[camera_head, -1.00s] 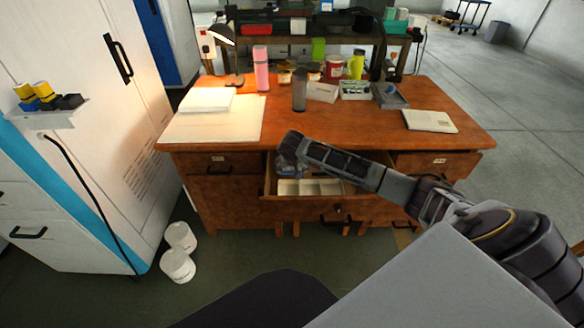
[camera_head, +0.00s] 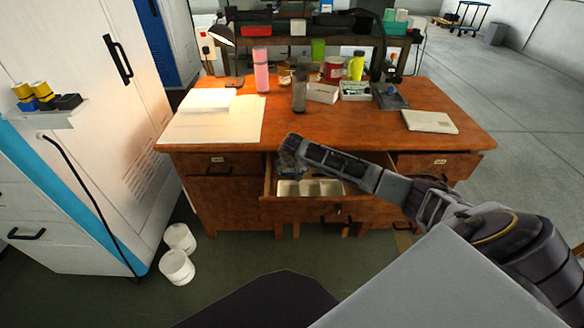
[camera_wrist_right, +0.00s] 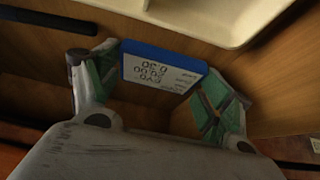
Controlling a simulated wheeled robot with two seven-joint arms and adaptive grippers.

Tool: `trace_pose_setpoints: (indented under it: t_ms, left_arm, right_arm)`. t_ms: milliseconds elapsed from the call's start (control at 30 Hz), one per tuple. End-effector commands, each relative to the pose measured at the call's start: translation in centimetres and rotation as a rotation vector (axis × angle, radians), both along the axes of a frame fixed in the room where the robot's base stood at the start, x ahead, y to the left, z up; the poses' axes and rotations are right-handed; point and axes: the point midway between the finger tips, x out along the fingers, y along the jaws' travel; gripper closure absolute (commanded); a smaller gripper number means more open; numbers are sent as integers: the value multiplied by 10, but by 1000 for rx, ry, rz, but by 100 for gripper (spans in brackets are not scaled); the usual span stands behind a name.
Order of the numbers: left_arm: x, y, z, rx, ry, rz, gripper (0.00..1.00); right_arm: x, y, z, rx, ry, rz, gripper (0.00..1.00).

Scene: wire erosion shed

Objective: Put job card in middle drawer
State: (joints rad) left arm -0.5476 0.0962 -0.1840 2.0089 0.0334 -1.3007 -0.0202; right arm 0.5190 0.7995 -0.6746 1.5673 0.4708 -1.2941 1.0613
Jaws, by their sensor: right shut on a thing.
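The job card (camera_wrist_right: 163,70), a white printed face with a blue edge, sits between the green-padded fingers of my right gripper (camera_wrist_right: 160,85) in the right wrist view. The gripper is shut on it. The middle drawer (camera_head: 300,212) of the wooden desk is pulled open in the head view. My right gripper (camera_head: 287,160) points down at the drawer's left part, beside a pale divided tray (camera_head: 310,187). In the wrist view the card is inside the drawer, near the tray's rim (camera_wrist_right: 200,22). My left gripper is not in view.
The desk top (camera_head: 350,128) holds paper sheets (camera_head: 215,122), a pink bottle (camera_head: 261,70), a grey cup (camera_head: 299,95), a lamp (camera_head: 222,36), boxes and a pale booklet (camera_head: 430,121). White tubs (camera_head: 177,266) stand on the floor by the cabinet (camera_head: 90,130).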

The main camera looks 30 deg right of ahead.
Motion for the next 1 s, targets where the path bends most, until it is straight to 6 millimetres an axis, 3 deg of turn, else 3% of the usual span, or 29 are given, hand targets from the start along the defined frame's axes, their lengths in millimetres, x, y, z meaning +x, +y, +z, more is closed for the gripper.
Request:
trace_pose_setpoints:
  t_ms: [400,433,567,1000]
  left_arm:
    - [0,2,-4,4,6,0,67]
    - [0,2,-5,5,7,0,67]
    - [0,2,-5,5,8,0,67]
    - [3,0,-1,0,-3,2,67]
  right_arm:
    - [0,0,-5,1,-2,0,48]
    - [0,0,-6,1,0,0,19]
    - [0,0,-6,0,0,0,3]
    - [0,0,-5,0,0,0,0]
